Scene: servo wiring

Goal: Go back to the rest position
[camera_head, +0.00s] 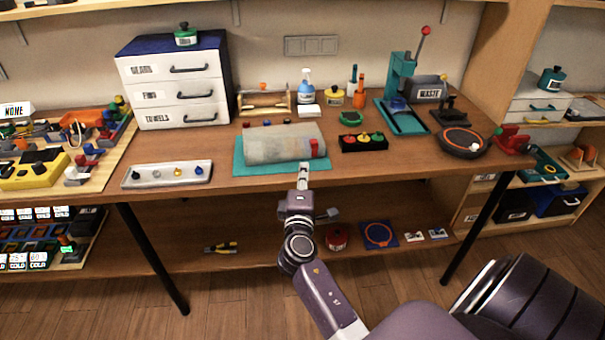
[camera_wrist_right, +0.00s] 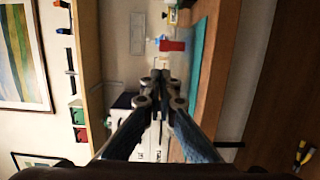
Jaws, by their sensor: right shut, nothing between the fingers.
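My right gripper (camera_head: 303,170) reaches up from the bottom of the head view to the table's front edge. Its fingers are shut and hold nothing. In the right wrist view its fingertips (camera_wrist_right: 161,76) meet in the middle. A grey rounded block (camera_head: 280,144) lies on a teal mat (camera_head: 243,169) just beyond the gripper, with a red piece (camera_head: 314,148) at its right end. The red piece (camera_wrist_right: 172,46) and the mat edge (camera_wrist_right: 197,65) also show in the wrist view, ahead of the fingertips. I do not see my left gripper.
A white tray (camera_head: 133,180) lies left of the mat. A black button box (camera_head: 363,143), a teal press (camera_head: 401,100) and a round dark pad (camera_head: 462,143) stand to the right. A drawer unit (camera_head: 180,103) stands behind. A lower shelf (camera_head: 270,238) lies under the table (camera_head: 225,189).

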